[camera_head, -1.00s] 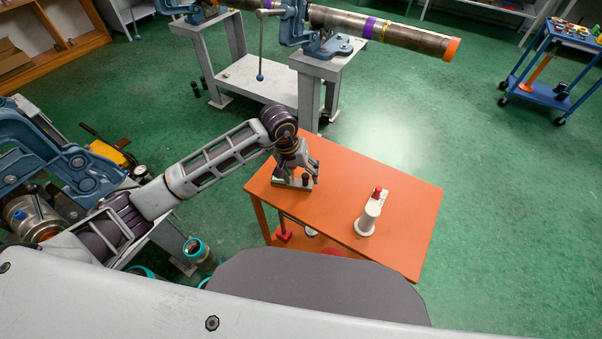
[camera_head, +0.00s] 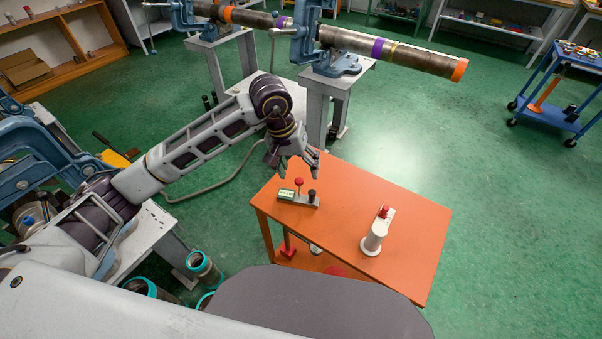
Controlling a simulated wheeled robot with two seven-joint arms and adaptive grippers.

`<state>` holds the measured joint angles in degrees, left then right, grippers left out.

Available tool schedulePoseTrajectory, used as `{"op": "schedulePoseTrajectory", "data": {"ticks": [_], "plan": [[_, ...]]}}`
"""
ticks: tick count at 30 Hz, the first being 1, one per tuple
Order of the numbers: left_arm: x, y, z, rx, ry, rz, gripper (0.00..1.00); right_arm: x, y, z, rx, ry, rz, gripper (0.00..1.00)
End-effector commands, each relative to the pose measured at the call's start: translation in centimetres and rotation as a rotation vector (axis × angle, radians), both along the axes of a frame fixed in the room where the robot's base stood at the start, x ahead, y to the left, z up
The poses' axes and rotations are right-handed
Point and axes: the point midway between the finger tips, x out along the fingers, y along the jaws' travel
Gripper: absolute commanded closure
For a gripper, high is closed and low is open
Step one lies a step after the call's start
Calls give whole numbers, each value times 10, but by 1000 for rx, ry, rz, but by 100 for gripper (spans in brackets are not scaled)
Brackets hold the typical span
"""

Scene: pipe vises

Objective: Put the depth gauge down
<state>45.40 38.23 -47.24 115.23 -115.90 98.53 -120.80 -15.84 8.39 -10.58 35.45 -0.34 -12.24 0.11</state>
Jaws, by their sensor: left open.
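The depth gauge (camera_head: 299,199) rests on the orange table (camera_head: 345,190) near its left edge. It has a grey base, a small green display, a red knob and a black knob. My left gripper (camera_head: 298,169) is open and empty, above and behind the gauge and apart from it. My right gripper is not in view.
A white upright tool with a red top (camera_head: 376,232) stands on the table's right half. A long pipe (camera_head: 390,52) lies in blue vises (camera_head: 307,45) behind the table. A blue cart (camera_head: 553,100) stands at the far right. The table between gauge and white tool is clear.

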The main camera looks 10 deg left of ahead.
Motion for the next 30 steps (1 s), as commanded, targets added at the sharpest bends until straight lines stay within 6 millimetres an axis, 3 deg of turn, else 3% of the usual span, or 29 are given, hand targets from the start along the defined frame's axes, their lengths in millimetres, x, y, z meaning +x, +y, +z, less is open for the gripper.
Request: {"op": "schedulePoseTrajectory", "data": {"ticks": [30], "plan": [[-1,1,5,0,0,0,31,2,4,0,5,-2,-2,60]]}}
